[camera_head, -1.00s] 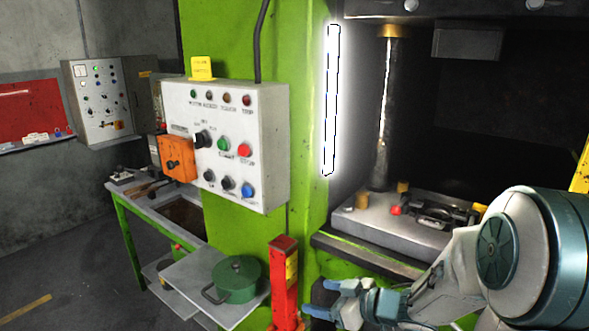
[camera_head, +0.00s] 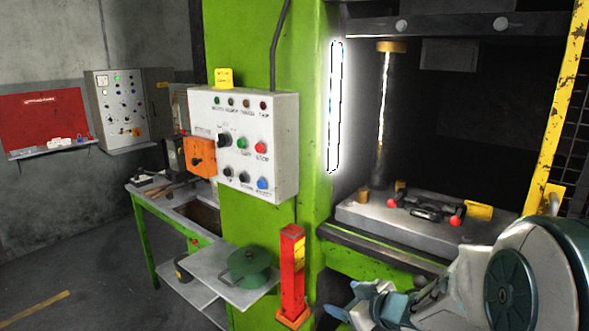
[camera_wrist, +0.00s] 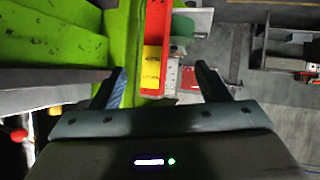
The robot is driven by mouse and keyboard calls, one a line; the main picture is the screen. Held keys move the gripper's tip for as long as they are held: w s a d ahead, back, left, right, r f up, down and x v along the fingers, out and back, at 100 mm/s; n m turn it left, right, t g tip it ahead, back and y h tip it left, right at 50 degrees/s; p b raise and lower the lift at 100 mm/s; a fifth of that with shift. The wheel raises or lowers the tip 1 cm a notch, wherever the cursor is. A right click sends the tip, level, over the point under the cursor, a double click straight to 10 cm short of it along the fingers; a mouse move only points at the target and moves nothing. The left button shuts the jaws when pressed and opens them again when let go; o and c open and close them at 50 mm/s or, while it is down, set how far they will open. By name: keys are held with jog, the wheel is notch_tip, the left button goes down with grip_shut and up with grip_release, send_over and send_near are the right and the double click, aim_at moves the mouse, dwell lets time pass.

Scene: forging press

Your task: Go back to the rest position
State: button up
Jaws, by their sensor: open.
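My gripper (camera_head: 342,302) is low at the bottom right of the head view, in front of the green press (camera_head: 318,120). In the wrist view my gripper (camera_wrist: 160,80) shows two blue-tipped fingers spread wide, with nothing between them at hand. Beyond the fingers, the red post (camera_wrist: 157,40) with a yellow label shows between them. In the head view the red post (camera_head: 292,272) stands upright left of my gripper. The fingertips are partly dark and small in the head view.
A control box (camera_head: 243,145) with buttons hangs on the press. A low shelf (camera_head: 205,270) holds a green round pot (camera_head: 250,267). The press bed (camera_head: 400,220) holds a die with red knobs. A yellow frame (camera_head: 555,110) stands at right. Open floor lies at lower left.

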jog(key=s+d+r+m+g+h, duration=0.1)
jog(key=s+d+r+m+h, duration=0.5)
jog(key=d+h, duration=0.3)
jog(key=s+a+m+g+y, duration=0.1)
jog(key=s+a+g, duration=0.1)
jog(key=s, duration=0.5)
jog(key=s+a+f+m+g+y, duration=0.1)
jog(key=s+a+g, duration=0.2)
jog(key=s, duration=0.5)
jog(key=shift+s+a+f+m+g, duration=0.2)
jog(key=shift+a+m+g, duration=0.1)
jog(key=shift+a+m, duration=0.1)
